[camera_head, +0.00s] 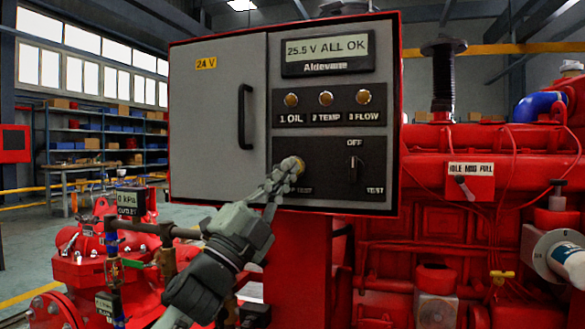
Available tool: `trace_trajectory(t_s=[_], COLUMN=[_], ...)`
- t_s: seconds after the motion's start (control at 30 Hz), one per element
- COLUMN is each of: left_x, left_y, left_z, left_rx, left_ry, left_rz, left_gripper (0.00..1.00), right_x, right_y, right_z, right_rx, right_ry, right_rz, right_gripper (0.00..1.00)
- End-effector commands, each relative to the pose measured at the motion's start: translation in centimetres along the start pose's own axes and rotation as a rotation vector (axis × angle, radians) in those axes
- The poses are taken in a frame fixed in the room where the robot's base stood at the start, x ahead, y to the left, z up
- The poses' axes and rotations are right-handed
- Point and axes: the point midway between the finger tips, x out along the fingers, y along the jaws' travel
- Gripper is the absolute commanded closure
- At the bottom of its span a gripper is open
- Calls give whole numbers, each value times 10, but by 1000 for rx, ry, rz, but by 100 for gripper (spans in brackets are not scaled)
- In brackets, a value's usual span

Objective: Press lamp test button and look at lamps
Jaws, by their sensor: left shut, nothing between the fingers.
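The red-framed control panel (230,95) fills the middle of the head view. Its display (325,50) reads "25.5 V ALL OK". Three amber lamps, 1 OIL (291,100), 2 TEMP (326,98) and 3 FLOW (364,97), sit in a row below it; I cannot tell for sure whether they are lit. My left gripper (290,168) is shut and empty, its tips at the lower left of the switch plate. They cover most of the button and part of its label, of which "TEST" shows. I cannot tell whether the tips touch the button. My right gripper is not in view.
A rotary switch (354,168) marked OFF and TEST is right of my left gripper. A door handle (244,117) stands out at the left. Red engine (470,240) with wires fills the right; a red pump with pipes (85,265) stands lower left.

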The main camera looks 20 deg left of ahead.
Motion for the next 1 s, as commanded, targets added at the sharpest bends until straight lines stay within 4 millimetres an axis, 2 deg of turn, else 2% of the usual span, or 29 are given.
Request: trace_trajectory(t_s=[1.0], left_x=[6], left_y=[5], left_z=[5], left_rx=[0], left_ry=[-2], left_rz=[1], left_gripper=[100], right_x=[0], right_y=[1], right_z=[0], right_rx=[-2], right_ry=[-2], right_rz=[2], right_gripper=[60])
